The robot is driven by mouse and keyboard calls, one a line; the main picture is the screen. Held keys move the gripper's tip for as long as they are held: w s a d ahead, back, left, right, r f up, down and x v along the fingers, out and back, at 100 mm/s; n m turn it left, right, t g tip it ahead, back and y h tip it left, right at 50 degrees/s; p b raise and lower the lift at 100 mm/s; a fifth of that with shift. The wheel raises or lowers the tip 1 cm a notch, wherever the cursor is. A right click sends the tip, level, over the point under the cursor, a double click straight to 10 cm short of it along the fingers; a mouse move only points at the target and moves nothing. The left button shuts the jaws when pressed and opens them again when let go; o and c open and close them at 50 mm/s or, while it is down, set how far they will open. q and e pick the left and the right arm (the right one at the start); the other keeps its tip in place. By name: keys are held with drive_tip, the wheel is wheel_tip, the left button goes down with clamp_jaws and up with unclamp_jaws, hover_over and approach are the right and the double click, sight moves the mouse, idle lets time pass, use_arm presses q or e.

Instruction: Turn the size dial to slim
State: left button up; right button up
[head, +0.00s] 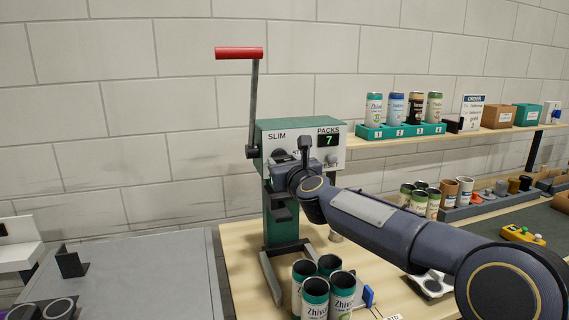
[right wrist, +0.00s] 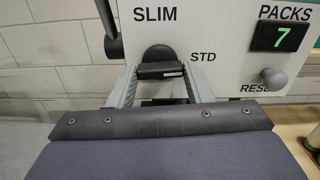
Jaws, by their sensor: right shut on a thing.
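The machine (head: 300,128) has a green body and a white front panel marked SLIM and STD, with a PACKS display reading 7. The black size dial (right wrist: 158,54) sits below and between the two labels; its upper part also shows in the head view (head: 279,153). My right gripper (right wrist: 160,72) is at the dial, its two fingers on either side of the dial's dark grip bar, shut on it. The bar looks nearly level in the right wrist view; I cannot tell which label the dial points to. My left gripper is not in view.
A lever with a red handle (head: 239,53) rises at the machine's left. A reset knob (right wrist: 273,79) is on the panel's right. Several open cans (head: 316,292) stand on the wooden table in front. A shelf with a green can rack (head: 400,131) is at right.

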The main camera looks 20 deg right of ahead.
drive_tip(key=n, duration=0.8)
drive_tip(key=shift+n+p, duration=0.3)
drive_tip(key=shift+p, duration=0.1)
drive_tip(key=n, duration=0.4)
drive_tip(key=shift+n+p, duration=0.3)
drive_tip(key=shift+p, duration=0.1)
drive_tip(key=shift+n+p, duration=0.35)
drive_tip(key=shift+n, duration=1.55)
drive_tip(key=shift+f, duration=0.1)
drive_tip(key=o, duration=1)
drive_tip(key=shift+s, duration=0.15)
